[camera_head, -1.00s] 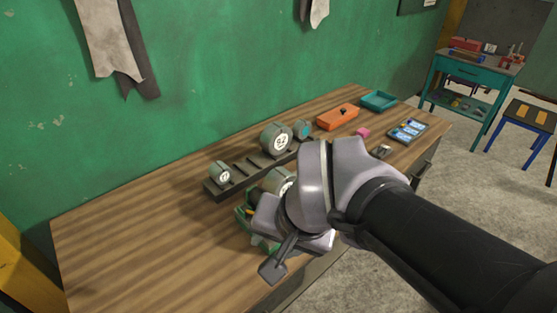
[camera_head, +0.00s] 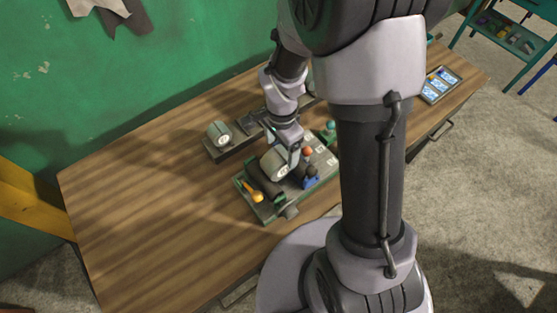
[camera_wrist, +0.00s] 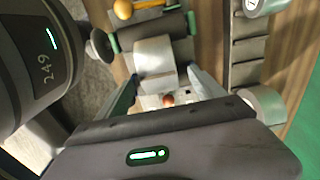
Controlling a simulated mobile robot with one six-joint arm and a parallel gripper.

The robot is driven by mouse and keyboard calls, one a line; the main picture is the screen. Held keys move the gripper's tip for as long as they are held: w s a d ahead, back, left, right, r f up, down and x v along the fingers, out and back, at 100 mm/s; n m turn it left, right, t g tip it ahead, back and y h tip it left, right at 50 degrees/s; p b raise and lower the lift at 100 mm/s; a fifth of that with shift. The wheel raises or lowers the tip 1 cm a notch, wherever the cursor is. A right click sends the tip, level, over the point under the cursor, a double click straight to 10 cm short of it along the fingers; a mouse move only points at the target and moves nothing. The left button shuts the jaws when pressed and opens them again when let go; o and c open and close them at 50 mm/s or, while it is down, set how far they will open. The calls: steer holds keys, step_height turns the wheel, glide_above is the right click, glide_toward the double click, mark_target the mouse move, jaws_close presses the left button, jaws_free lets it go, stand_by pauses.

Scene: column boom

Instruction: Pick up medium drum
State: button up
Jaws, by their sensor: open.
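A silver-grey drum with a pale round label (camera_head: 274,165), which I take for the medium drum, lies on a green tray (camera_head: 268,212) on the wooden bench. In the wrist view the drum (camera_wrist: 154,55) sits just beyond and between my spread fingers. My gripper (camera_head: 291,154) is over the tray, close to the drum. In the wrist view my gripper (camera_wrist: 165,86) is open with nothing clamped. Whether a finger touches the drum cannot be told. A smaller drum (camera_head: 218,134) sits at the left end of a dark slotted rack (camera_head: 238,143).
The tray also holds a dark cylinder, a yellow-orange knobbed tool (camera_head: 254,195), a blue item (camera_head: 311,178) and a red ball (camera_wrist: 168,100). The bench's left part is clear. My arm hides much of the bench's right side.

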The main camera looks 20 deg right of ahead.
steer(key=f, duration=0.4)
steer(key=f+b, duration=0.1)
steer(key=f, duration=0.1)
steer(key=shift+s+a+f, duration=0.1)
steer(key=shift+s+a, duration=0.05)
steer(key=shift+a, duration=0.2)
jaws_close()
